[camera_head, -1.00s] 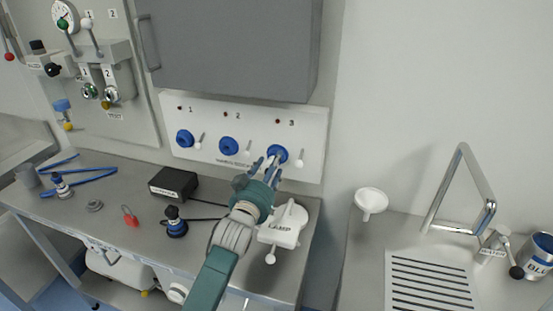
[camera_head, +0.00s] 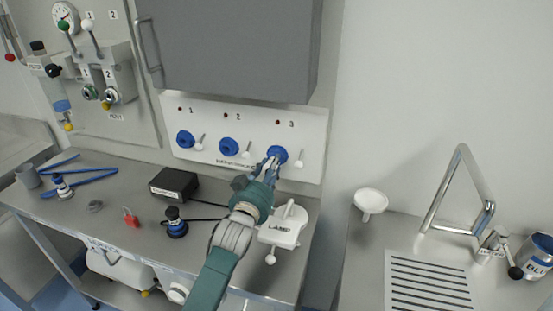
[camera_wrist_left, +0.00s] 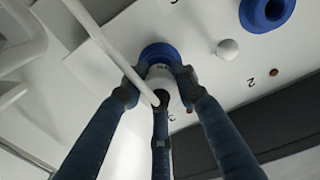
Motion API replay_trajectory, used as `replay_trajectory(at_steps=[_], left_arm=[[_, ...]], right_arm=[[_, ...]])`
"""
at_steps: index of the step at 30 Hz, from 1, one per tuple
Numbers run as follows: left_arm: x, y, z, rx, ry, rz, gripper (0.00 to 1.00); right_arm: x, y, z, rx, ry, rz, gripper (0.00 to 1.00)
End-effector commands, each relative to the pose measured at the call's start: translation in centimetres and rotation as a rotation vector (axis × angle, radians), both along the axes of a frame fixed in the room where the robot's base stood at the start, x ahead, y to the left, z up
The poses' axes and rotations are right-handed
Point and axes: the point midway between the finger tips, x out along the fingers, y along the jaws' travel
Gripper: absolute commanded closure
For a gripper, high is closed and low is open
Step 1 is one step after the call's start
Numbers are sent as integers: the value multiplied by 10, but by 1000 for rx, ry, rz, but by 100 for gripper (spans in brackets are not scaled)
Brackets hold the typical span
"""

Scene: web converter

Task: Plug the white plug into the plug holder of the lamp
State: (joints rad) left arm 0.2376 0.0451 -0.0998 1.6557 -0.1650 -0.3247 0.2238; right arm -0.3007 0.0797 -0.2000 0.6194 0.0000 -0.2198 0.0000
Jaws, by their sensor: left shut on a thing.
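My left gripper (camera_head: 274,162) is at the third blue socket (camera_head: 278,153) on the white wall panel. In the left wrist view its fingers (camera_wrist_left: 158,92) are closed around a white plug (camera_wrist_left: 161,78). The plug lies directly in front of the socket's blue ring (camera_wrist_left: 158,52); I cannot tell how deeply it sits in it. The white lamp (camera_head: 284,226), marked LAMP, stands on the bench below, right of my left arm. Its plug holder cannot be made out clearly. My right gripper is not in view.
Blue sockets 1 (camera_head: 185,138) and 2 (camera_head: 228,146) are left on the panel, with white levers beside them. A black box (camera_head: 174,184), a dark blue-topped connector (camera_head: 174,222) and a red padlock (camera_head: 131,218) lie on the bench. A grey cabinet (camera_head: 230,50) hangs above.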

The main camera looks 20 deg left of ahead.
Motion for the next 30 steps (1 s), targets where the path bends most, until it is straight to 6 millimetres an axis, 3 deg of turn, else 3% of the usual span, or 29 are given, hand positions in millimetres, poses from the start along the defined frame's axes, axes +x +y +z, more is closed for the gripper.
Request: replay_trajectory(at_steps=[30], left_arm=[[-43, 1, 1, 0, 0, 0, 100]], right_arm=[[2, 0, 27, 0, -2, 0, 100]])
